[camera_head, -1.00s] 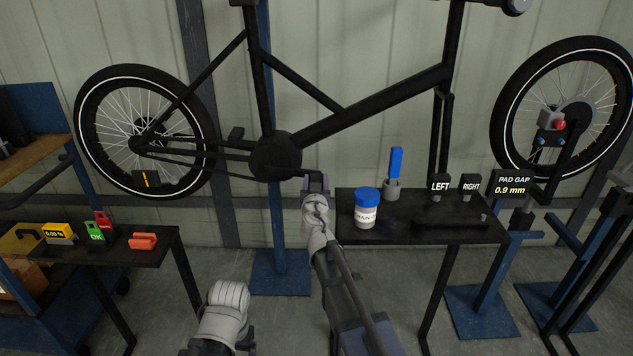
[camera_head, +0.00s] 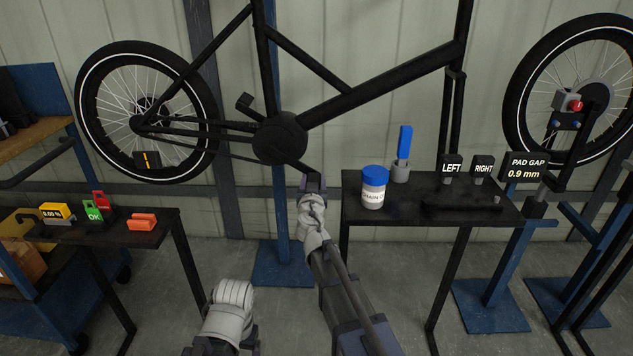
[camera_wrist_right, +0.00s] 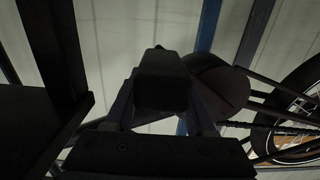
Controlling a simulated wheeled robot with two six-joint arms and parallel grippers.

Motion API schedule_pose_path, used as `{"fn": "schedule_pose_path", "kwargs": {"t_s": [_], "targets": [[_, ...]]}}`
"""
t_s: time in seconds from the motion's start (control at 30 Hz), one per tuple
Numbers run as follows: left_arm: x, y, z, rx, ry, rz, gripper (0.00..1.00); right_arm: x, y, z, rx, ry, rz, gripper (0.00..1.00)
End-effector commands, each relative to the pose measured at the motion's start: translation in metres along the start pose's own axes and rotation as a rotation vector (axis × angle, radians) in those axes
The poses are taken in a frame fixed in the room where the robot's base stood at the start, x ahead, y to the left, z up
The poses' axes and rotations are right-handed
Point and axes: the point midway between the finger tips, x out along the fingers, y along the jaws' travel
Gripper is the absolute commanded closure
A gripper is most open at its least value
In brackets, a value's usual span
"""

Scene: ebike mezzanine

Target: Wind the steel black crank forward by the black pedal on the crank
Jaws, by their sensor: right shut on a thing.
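The black crank arm (camera_head: 297,164) slopes down to the right from the round black chainring cover (camera_head: 280,138) on the bike frame. My right gripper (camera_head: 312,182) is shut on the near black pedal at its lower end, which my gripper mostly hides in the head view. In the right wrist view the black pedal (camera_wrist_right: 162,80) sits between the two fingers, with the chainring cover (camera_wrist_right: 218,88) behind it. The opposite pedal (camera_head: 245,103) stands up and to the left of the cover. Of my left arm only grey and dark links show; its fingers are not seen.
A black bench (camera_head: 405,208) stands close right of my right gripper, holding a blue-lidded tub (camera_head: 374,188) and a blue-handled tool (camera_head: 404,144). The rear wheel (camera_head: 146,110) is left. A small black table (camera_head: 150,236) with coloured items stands lower left.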

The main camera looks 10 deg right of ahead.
Motion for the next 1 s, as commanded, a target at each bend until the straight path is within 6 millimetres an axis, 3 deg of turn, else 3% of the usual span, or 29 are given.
{"fn": "schedule_pose_path", "kwargs": {"t_s": [0.17,0.5,0.77,1.0], "targets": [[0.004,0.0,0.0,0.0,0.0,0.0,0.2,0.001,-0.005,0.004,-0.002,0.001,-0.004,0.94],[0.031,0.003,-0.002,0.0,0.0,0.0,0.2,0.003,-0.029,0.031,-0.001,0.001,-0.007,0.94],[0.031,0.003,-0.002,0.0,0.0,0.0,0.2,0.003,-0.031,0.03,-0.004,0.002,-0.006,0.94],[0.044,0.004,-0.003,0.0,0.0,0.0,0.2,0.004,-0.051,0.044,-0.003,0.002,-0.011,0.93]]}}
